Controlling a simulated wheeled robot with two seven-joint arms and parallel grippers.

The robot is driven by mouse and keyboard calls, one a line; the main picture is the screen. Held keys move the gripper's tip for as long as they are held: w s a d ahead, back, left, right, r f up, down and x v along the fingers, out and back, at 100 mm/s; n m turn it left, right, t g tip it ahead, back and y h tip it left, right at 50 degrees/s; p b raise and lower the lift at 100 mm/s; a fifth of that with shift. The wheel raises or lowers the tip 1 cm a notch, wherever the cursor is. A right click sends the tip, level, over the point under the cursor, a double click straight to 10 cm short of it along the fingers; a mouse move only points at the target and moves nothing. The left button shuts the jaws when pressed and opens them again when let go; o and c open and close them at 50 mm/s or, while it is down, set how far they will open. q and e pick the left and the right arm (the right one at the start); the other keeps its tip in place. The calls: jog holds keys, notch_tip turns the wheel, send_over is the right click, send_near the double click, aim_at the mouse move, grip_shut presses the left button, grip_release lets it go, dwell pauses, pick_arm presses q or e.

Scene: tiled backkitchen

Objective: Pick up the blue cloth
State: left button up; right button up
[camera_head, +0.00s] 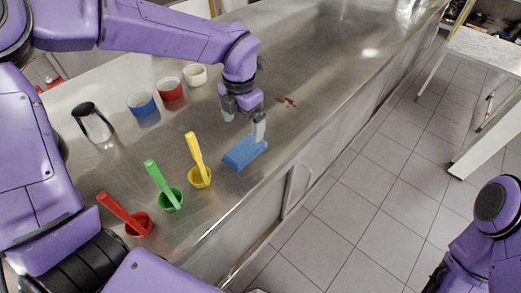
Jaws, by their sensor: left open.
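The blue cloth (243,154) lies folded flat on the steel counter near its front edge. My left gripper (244,125) is open and points down over the cloth. One light grey finger reaches down at the cloth's far right part, and the other finger is on the left, behind the cloth. I cannot tell whether a finger touches the cloth. My right gripper is out of view; only part of my right arm shows at the lower right.
Reddish stains (287,101) mark the counter.

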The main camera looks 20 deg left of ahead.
aim_at(246, 148)
pick_arm(q)
notch_tip(246, 148, down, 8)
jog(key=shift+w+f+p, duration=0.1)
jog(key=shift+f+p, duration=0.05)
jog(key=shift+p, duration=0.8)
jog(key=shift+f, duration=0.5)
jog(key=c, duration=1.1)
